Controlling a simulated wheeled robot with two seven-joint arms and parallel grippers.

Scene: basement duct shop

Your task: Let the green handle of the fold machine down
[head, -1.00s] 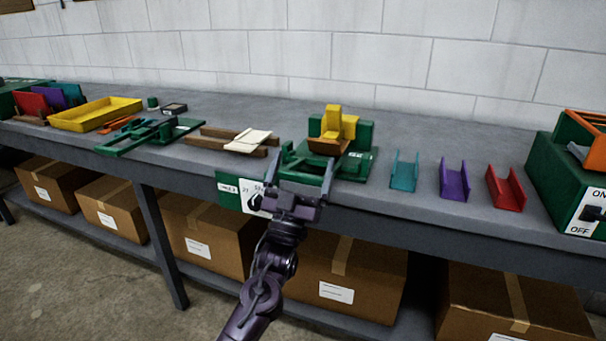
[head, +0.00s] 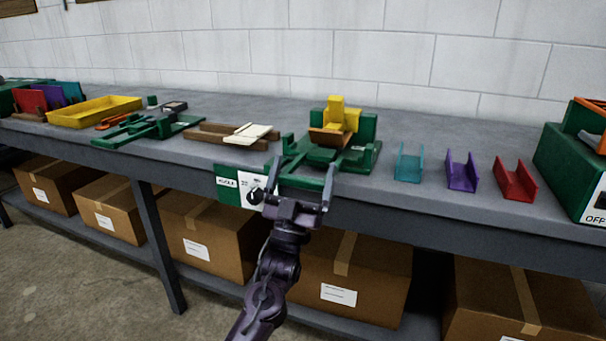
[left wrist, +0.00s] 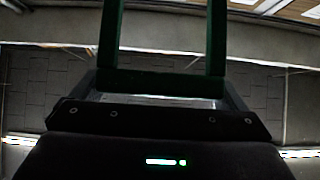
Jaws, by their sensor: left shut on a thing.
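The fold machine (head: 362,155) is green, with a yellow block (head: 337,115) and a tilted brown piece (head: 328,138) on top. It stands at the front of the bench. Its green handle (head: 302,183) reaches out over the front edge, with a crossbar at its near end. My left gripper (head: 299,196) is shut on this crossbar, its fingers at the bar's two ends. The left wrist view shows the green crossbar (left wrist: 160,83) across the jaws, with two side arms running away from it. My right gripper is not in view.
A green and white sign (head: 240,187) is on the bench front beside the gripper. Teal (head: 408,165), purple (head: 461,174) and red (head: 516,181) channels stand to the right, before a green switch box (head: 568,170). A yellow tray (head: 95,112) is left. Cardboard boxes (head: 205,235) fill the lower shelf.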

